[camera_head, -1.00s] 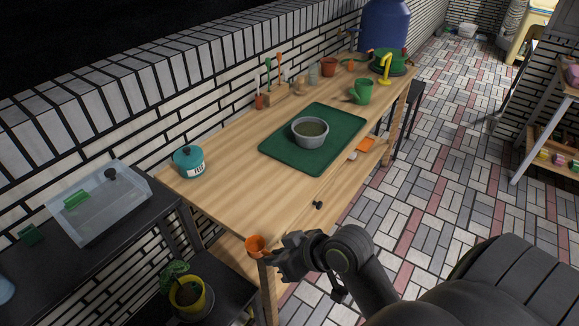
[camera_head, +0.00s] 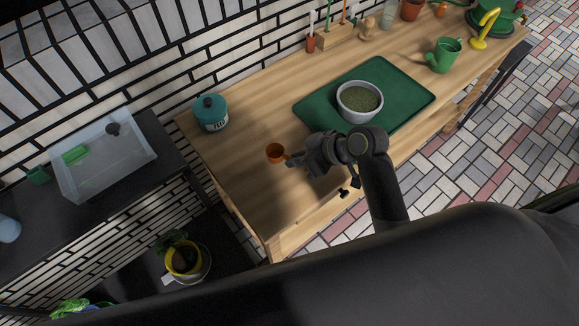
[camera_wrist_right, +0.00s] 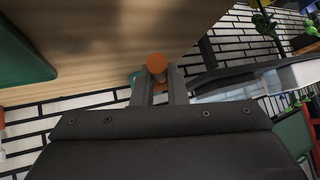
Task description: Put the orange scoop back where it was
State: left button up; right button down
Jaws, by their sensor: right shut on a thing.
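The orange scoop (camera_head: 276,153) shows as a small round cup over the left part of the wooden table. My right gripper (camera_head: 293,160) is shut on its handle, with the cup to the left of the fingers. In the right wrist view the orange scoop (camera_wrist_right: 157,64) sits between the two fingertips of the right gripper (camera_wrist_right: 159,82). Whether the scoop touches the tabletop cannot be told. My left gripper is in no view.
A teal lidded jar (camera_head: 211,114) stands left on the wooden table (camera_head: 240,170). A grey bowl (camera_head: 359,102) sits on a green mat (camera_head: 415,95). Behind are a tool rack (camera_head: 338,38) and a green watering can (camera_head: 444,55). Tabletop between jar and mat is clear.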

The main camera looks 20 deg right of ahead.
notch_tip(320, 180, down, 3)
jog(key=shift+s+r, duration=0.15)
jog(key=shift+f, duration=2.15)
jog(key=shift+f, duration=0.15)
jog(key=c, duration=1.5)
grip_release()
jog(key=shift+o, duration=0.2)
jog(key=v, duration=1.2)
